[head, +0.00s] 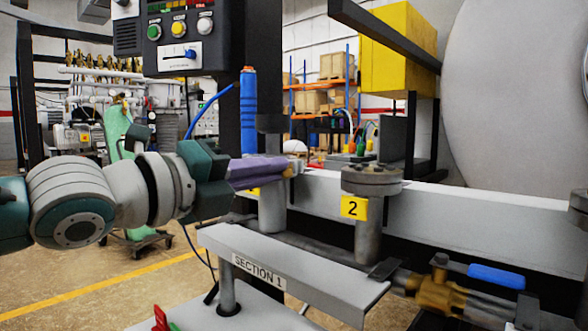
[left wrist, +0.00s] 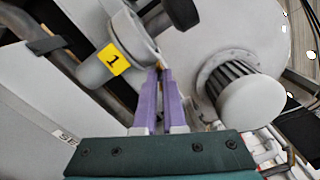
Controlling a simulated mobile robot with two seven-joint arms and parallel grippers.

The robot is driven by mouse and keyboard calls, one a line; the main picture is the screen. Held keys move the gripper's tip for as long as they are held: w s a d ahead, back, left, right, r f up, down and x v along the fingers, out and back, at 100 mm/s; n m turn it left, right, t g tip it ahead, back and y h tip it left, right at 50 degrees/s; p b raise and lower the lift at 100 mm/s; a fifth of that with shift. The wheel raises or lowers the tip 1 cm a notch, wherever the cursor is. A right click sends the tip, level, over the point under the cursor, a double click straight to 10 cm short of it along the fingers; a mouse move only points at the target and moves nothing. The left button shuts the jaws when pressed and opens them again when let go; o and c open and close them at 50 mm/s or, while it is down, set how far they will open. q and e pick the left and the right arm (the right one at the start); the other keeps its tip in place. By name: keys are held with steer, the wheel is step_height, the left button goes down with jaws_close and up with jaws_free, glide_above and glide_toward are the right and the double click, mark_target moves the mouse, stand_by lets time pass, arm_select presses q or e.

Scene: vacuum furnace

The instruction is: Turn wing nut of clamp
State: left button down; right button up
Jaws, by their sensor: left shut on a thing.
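My left gripper (head: 292,169) reaches in from the left with its purple fingers. They are closed on a small brass-coloured piece at the clamp, seemingly the wing nut, mostly hidden between the fingertips. In the left wrist view the purple fingers (left wrist: 160,72) come together right beside the flanged pipe joint (left wrist: 126,38) with the yellow tag 1 (left wrist: 118,60). In the head view this pipe (head: 272,212) stands below the fingers, and its flange is largely hidden. My right gripper is not in view.
A second flanged pipe (head: 371,181) with the yellow tag 2 (head: 353,207) stands to the right. A grey SECTION 1 rail (head: 300,266) runs in front. A blue-handled valve (head: 496,276) lies at lower right, and a control box (head: 190,37) hangs above the arm.

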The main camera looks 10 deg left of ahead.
arm_select(q)
steer(key=c, duration=1)
jaws_free()
steer(key=p+v, duration=0.1)
steer(key=v, duration=0.9)
